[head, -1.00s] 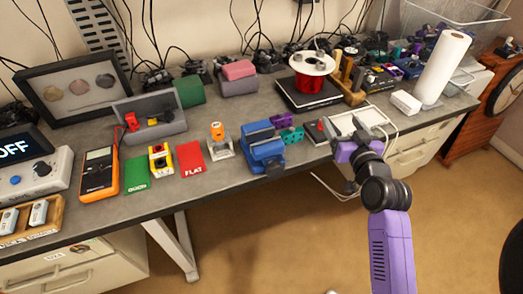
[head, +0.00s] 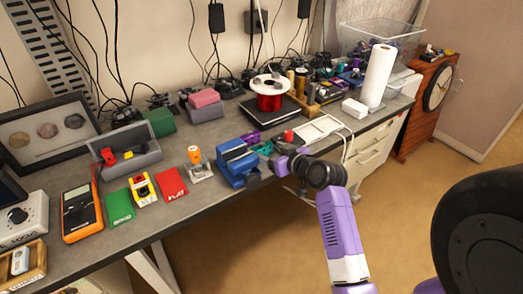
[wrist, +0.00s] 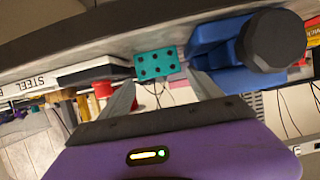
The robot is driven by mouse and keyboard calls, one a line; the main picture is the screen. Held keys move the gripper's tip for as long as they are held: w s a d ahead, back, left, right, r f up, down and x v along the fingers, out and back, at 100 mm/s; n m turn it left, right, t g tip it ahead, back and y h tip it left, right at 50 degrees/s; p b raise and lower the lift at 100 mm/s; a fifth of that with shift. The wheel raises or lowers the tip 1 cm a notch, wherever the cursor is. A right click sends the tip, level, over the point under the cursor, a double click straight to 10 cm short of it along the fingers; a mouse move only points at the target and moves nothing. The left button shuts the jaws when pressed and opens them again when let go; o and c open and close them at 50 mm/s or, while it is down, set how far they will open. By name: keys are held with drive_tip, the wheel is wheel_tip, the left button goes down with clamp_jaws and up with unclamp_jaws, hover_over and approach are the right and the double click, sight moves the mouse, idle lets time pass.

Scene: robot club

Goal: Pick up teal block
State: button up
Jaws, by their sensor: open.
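The teal block (wrist: 156,64) shows in the wrist view as a flat-faced piece with several dark holes, at the bench edge beside the blue vise. In the head view the teal block (head: 265,148) sits right of the blue vise (head: 237,160), partly hidden behind my gripper. My gripper (head: 279,164) is at the front edge of the bench. In the wrist view my gripper (wrist: 160,82) is open, its grey fingers apart with the teal block framed beyond them. No contact with the block shows.
The blue vise (wrist: 225,62) is close by the right finger in the wrist view. A purple block (head: 251,137) lies behind the teal one. A red-topped dark box (head: 289,138) and a white frame (head: 318,129) are to the right. Floor space in front is clear.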

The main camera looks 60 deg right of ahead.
sight(263, 147)
drive_tip(key=x, duration=0.4)
drive_tip(key=shift+w+d+r+p, duration=0.1)
drive_tip(key=shift+d+r+p, duration=0.1)
drive_tip(key=shift+p, duration=0.2)
drive_tip(key=c, duration=1.3)
drive_tip(key=shift+o, duration=0.2)
drive_tip(key=shift+r, duration=0.15)
